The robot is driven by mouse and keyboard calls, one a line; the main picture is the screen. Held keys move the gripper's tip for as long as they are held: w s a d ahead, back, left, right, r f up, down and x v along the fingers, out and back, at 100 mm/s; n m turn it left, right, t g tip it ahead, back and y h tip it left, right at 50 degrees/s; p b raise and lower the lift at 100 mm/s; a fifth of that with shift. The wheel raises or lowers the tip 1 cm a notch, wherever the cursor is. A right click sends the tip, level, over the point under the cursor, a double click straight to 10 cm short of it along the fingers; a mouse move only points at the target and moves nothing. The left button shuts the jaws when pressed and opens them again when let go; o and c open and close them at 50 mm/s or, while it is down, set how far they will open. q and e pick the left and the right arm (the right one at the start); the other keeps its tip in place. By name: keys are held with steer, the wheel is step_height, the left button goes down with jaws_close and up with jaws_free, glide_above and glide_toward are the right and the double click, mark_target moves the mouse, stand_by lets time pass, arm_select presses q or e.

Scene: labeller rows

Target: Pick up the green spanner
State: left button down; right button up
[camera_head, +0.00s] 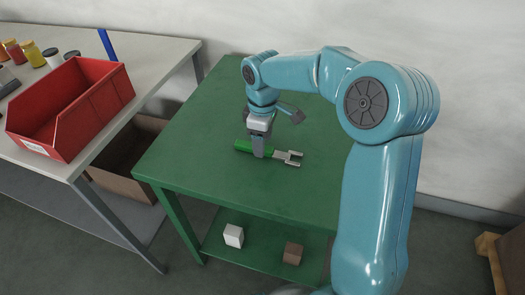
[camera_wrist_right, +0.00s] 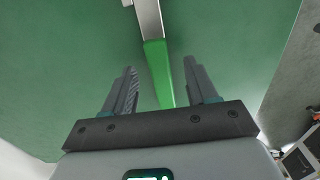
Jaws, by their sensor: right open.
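The green spanner (camera_head: 243,146) lies on the green table (camera_head: 190,140), its grey open jaw end (camera_head: 289,158) pointing right in the head view. My right gripper (camera_head: 259,150) points down at the spanner and hides part of its middle. In the right wrist view the spanner's green handle (camera_wrist_right: 158,70) runs between the two open fingers of my right gripper (camera_wrist_right: 160,85), with its grey shaft (camera_wrist_right: 148,18) at the top edge. I see no contact between fingers and handle. My left gripper is not in view.
A red bin (camera_head: 75,105) stands on the grey bench (camera_head: 170,52) at the left, with several jars behind it. A white block (camera_head: 233,236) and a brown block (camera_head: 292,253) sit on the table's lower shelf. The tabletop around the spanner is clear.

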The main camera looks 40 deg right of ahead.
steer(key=shift+w+d+f, duration=0.1)
steer(key=shift+f, duration=0.85)
steer(key=shift+r, duration=0.1)
jaws_close()
stand_by(0.5)
